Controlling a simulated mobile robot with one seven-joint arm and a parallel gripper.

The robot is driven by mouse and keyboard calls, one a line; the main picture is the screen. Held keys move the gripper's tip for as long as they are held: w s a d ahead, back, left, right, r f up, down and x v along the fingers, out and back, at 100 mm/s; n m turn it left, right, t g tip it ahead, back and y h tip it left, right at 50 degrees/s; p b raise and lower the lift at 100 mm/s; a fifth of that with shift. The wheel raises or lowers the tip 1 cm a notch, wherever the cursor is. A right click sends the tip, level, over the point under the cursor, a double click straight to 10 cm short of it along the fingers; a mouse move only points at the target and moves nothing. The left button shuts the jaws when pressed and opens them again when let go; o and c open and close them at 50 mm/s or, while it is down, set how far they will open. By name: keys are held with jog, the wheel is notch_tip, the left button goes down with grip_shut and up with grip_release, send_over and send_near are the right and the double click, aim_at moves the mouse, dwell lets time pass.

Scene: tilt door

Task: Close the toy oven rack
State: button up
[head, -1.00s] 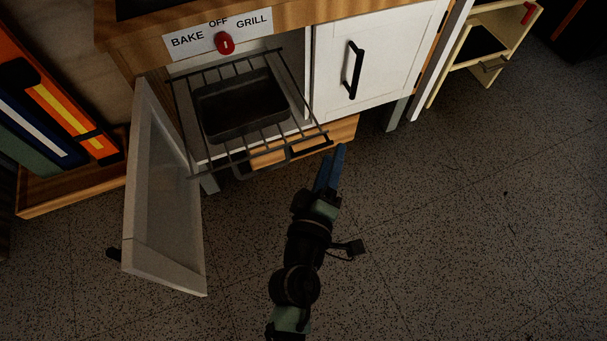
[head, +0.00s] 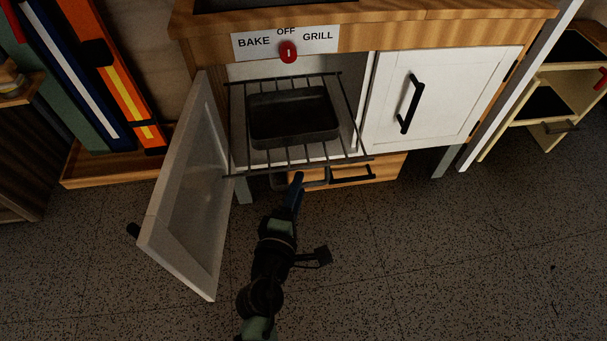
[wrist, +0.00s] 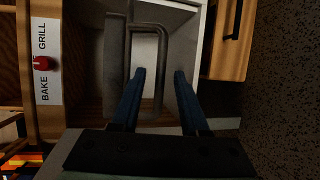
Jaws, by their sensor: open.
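The oven rack (head: 345,117) is a dark wire grid, slid out of the toy oven's open compartment. A dark rectangular pan (head: 293,119) sits on it. A dark bar handle (head: 317,184) hangs at the rack's front edge. My gripper (head: 298,178) is at that front edge, just below the rack. In the wrist view, my gripper (wrist: 160,72) has its two blue fingers apart with nothing held. The rack's handle loop (wrist: 158,42) shows at the fingertips. I cannot tell whether they touch it.
The white oven door (head: 190,195) stands open on the left. A wooden drawer (head: 375,168) with a dark handle is below the oven. A closed white cupboard door (head: 440,100) is on the right. Binders (head: 90,75) stand at far left. The floor in front is clear.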

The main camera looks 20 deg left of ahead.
jog(key=shift+b+x, duration=0.5)
jog(key=shift+x, duration=1.95)
grip_shut()
